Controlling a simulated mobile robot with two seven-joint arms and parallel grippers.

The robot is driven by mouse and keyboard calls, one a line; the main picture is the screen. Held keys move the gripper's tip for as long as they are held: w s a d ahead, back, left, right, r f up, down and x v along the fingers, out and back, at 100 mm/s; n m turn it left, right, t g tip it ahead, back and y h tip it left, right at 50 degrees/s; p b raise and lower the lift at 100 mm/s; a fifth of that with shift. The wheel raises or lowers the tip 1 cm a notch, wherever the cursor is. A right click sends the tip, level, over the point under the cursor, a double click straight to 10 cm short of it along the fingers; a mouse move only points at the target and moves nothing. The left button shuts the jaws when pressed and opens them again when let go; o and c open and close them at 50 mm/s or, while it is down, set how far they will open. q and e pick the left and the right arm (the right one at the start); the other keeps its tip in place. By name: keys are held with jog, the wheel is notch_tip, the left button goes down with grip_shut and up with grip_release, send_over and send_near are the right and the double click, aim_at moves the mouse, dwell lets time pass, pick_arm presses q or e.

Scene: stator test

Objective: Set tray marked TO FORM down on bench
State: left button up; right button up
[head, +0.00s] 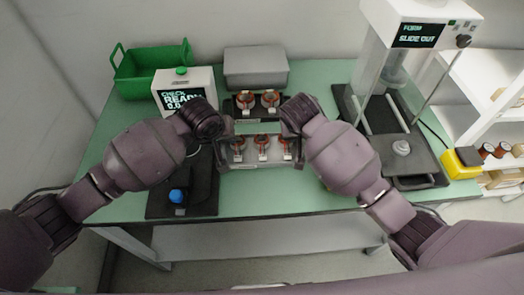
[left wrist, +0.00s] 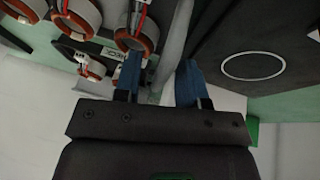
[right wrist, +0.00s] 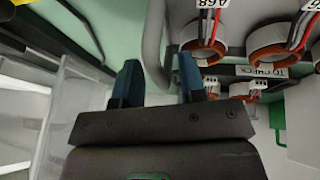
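A grey tray (head: 262,165) with three copper-wound stators stands near the middle of the bench (head: 255,203); its own marking is not legible. It appears to rest on the bench. My left gripper (left wrist: 161,72) is at its left end, fingers apart on either side of the grey end wall (left wrist: 177,38). My right gripper (right wrist: 158,72) is likewise open around the right end wall (right wrist: 152,40). Gaps show between fingers and wall. In the head view my wrists partly hide both ends.
Behind it is a second tray with two stators; a TO CHECK label (right wrist: 270,72) shows there. A grey bin (head: 255,67), green crate (head: 150,72) and tester (head: 185,90) stand behind. A black fixture (head: 180,200) is left, the FORM machine (head: 400,150) right. The front bench strip is clear.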

pick_arm(q)
jog(key=v, duration=1.2)
pick_arm(e)
jog(key=v, duration=1.2)
